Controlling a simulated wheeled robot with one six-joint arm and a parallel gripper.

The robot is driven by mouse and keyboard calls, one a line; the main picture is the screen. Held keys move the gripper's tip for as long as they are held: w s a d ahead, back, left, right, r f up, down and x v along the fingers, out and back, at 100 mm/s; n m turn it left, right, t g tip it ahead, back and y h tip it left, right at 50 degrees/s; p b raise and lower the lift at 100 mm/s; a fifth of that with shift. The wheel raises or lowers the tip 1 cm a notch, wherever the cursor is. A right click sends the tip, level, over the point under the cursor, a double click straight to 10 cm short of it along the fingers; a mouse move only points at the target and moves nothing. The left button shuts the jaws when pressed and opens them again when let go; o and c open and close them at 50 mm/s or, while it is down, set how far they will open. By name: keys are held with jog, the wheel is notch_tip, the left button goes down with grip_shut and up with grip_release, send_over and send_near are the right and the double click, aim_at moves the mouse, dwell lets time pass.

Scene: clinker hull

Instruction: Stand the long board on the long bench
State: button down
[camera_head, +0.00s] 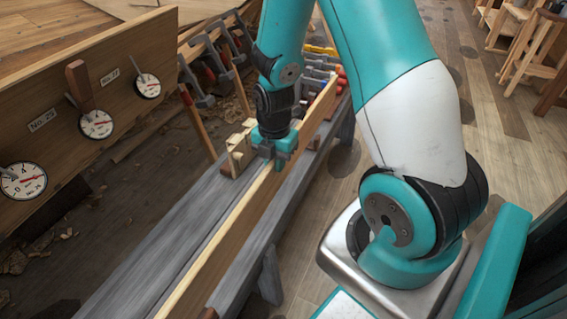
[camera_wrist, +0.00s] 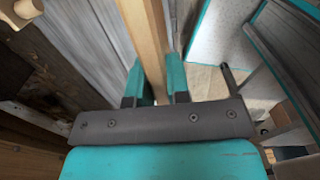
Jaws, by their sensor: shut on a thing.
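The long board (camera_head: 238,222) is a light wooden plank standing on its edge, running lengthwise along the long bench. The long bench (camera_head: 170,232) is grey and weathered. My gripper (camera_head: 280,150) is shut on the board's upper edge, partway along its length. In the wrist view the board (camera_wrist: 150,45) passes between the two teal fingers (camera_wrist: 160,85), with the grey bench top (camera_wrist: 95,45) to its left. The board's lower edge is hard to see, so I cannot tell whether it touches the bench.
A wooden plank with dials (camera_head: 97,124) stands at the left. Clamps (camera_head: 215,65) hang behind the bench, and more tools with red handles (camera_head: 322,75) lie at its far end. A small wooden block piece (camera_head: 238,152) stands beside my gripper. Open floor (camera_head: 345,200) lies to the right.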

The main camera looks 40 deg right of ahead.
notch_tip(320, 180, down, 9)
jog(key=w+b, duration=0.2)
jog(key=b, duration=0.5)
jog(key=shift+a+f+b, duration=0.2)
jog(key=shift+a+b, duration=0.15)
jog(key=shift+b, duration=0.05)
jog(key=shift+f, duration=0.25)
dwell(0.7)
jog(key=c, duration=1)
grip_release()
jog(key=shift+s, duration=0.1)
notch_tip(320, 180, up, 17)
jog(key=p, duration=0.5)
jog(key=shift+r, duration=0.2)
